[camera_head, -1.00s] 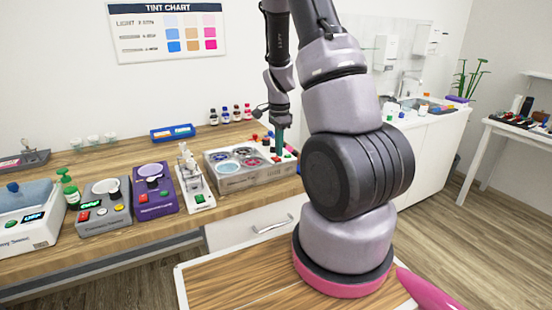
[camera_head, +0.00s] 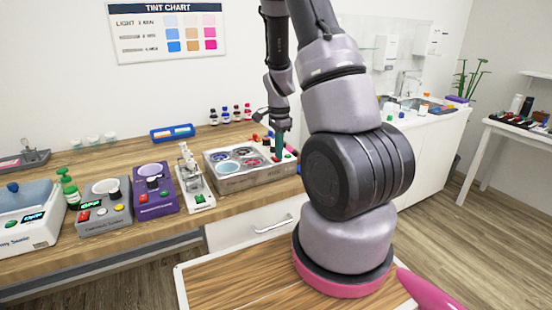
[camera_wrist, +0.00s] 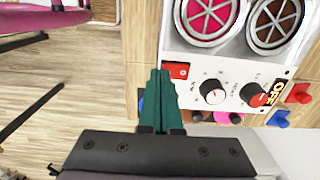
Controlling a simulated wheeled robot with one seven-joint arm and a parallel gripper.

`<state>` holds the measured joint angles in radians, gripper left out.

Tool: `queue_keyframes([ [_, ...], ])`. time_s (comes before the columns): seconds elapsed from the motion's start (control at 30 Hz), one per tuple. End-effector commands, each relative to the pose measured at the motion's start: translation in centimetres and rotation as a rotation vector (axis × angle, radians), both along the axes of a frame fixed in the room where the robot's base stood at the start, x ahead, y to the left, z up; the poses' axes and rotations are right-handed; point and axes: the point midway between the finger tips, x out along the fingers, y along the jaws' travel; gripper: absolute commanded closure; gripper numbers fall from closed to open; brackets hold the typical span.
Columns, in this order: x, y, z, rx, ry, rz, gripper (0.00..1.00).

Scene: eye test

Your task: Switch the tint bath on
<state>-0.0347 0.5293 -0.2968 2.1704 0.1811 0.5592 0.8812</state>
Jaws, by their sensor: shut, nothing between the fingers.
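The tint bath (camera_head: 250,182) is a grey metal box on the wooden counter, with several round lidded pots on top. In the wrist view its white control panel (camera_wrist: 222,80) carries a red switch (camera_wrist: 179,70), a knob with a white pointer (camera_wrist: 214,97), a second knob that is red and black (camera_wrist: 253,95), and a small display (camera_wrist: 265,84) that seems to read OFF. My gripper (camera_head: 278,160) is at the bath's right end. In the wrist view its green fingers (camera_wrist: 160,74) are shut together and empty, with tips just left of the red switch. I cannot tell whether they touch the panel.
Left of the bath stand a small white device (camera_head: 197,190), a purple device (camera_head: 155,200) and a grey device (camera_head: 105,215). Coloured pieces (camera_wrist: 300,93) lie beside the bath's panel.

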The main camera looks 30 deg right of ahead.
Motion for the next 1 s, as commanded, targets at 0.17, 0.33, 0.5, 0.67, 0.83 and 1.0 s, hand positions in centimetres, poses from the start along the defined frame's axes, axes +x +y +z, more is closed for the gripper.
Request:
queue_keyframes([
  [0.17, 0.0, 0.0, -0.3, 0.000, 0.001, 0.000, 1.00],
  [0.33, 0.0, 0.0, -0.5, 0.001, 0.001, 0.000, 1.00],
  [0.5, 0.0, 0.0, -0.7, 0.001, 0.000, -0.001, 1.00],
  [0.67, 0.0, 0.0, -0.1, 0.000, -0.001, 0.001, 1.00],
  [0.83, 0.1, 0.0, 1.2, 0.000, -0.002, 0.000, 1.00],
  [1.0, 0.1, 0.0, 2.6, 0.000, -0.003, 0.000, 1.00],
])
